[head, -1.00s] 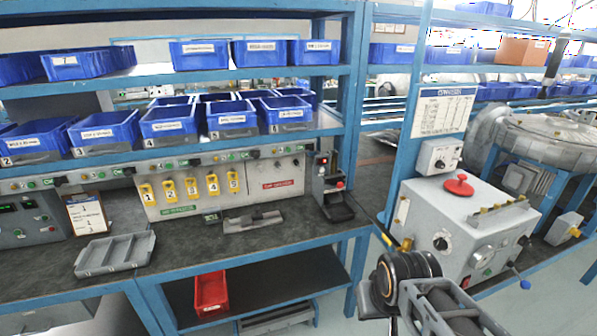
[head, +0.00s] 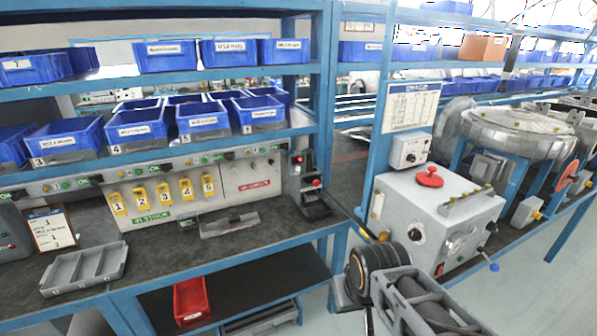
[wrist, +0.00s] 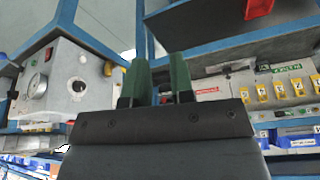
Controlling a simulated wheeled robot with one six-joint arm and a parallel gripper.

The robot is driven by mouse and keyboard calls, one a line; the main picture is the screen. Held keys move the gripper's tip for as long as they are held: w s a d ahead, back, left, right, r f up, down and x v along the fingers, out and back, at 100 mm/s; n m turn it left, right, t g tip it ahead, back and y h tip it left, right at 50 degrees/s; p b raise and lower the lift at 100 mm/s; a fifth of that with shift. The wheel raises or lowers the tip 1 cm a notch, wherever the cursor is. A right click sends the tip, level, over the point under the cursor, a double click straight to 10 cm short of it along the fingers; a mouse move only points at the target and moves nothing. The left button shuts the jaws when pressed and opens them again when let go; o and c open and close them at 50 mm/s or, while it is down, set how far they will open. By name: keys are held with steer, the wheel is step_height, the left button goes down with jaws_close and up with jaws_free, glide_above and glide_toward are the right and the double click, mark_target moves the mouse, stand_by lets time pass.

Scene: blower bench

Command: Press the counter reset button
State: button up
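No part is readable as a counter reset button. A small dark device (head: 309,204) with a red button (head: 316,183) stands at the right end of the left bench. A grey machine box (head: 409,215) to its right has a red mushroom knob (head: 430,177) on top, and a small control box (head: 410,150) is mounted above it. In the wrist view, which looks upside down, the grey box (wrist: 62,92) with its round gauge (wrist: 38,85) is at left. My gripper (wrist: 158,82) shows two green fingers apart with nothing between them. Its fingertips are not visible in the head view.
A grey tray (head: 85,270) and clipboard (head: 50,229) lie at the left of the bench. Yellow numbered tags (head: 162,194) hang behind. A red bin (head: 190,301) is on the lower shelf. A blue post (head: 380,150) stands beside the grey box. Open floor is at right.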

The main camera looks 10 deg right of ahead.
jaws_close()
stand_by(1.4)
